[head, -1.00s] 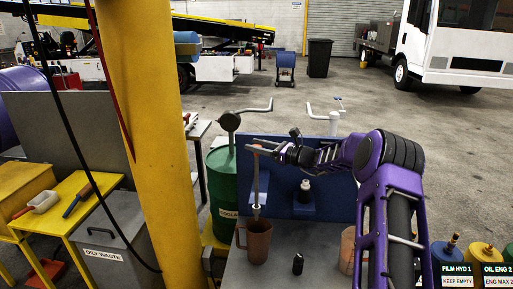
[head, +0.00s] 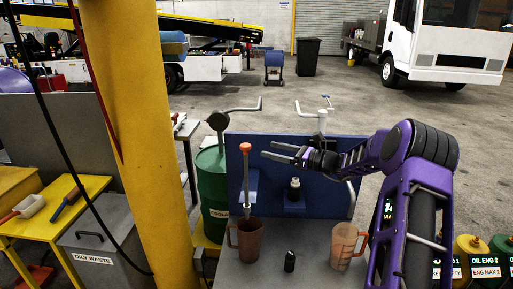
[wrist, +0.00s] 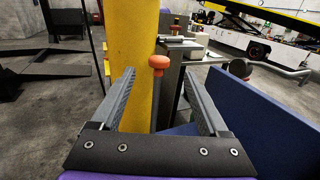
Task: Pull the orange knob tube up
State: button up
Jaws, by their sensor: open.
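The orange knob (head: 245,148) tops a thin grey upright tube (head: 246,185) in front of the blue panel. The tube's lower end is at the brown jug (head: 249,240); whether it reaches inside is hard to tell. My gripper (head: 267,150) is open and empty, to the right of the knob at about its height, with a gap between. In the wrist view the knob (wrist: 159,62) shows between my two fingers, beyond their tips, and the tube (wrist: 155,105) runs down below it.
A blue panel (head: 325,160) stands behind the grey bench (head: 310,262). On the bench are a small black bottle (head: 290,261) and an orange-brown jug (head: 345,247). A green drum (head: 212,185) and yellow pillar (head: 135,140) stand to the left.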

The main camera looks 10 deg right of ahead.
jog(key=v, duration=0.7)
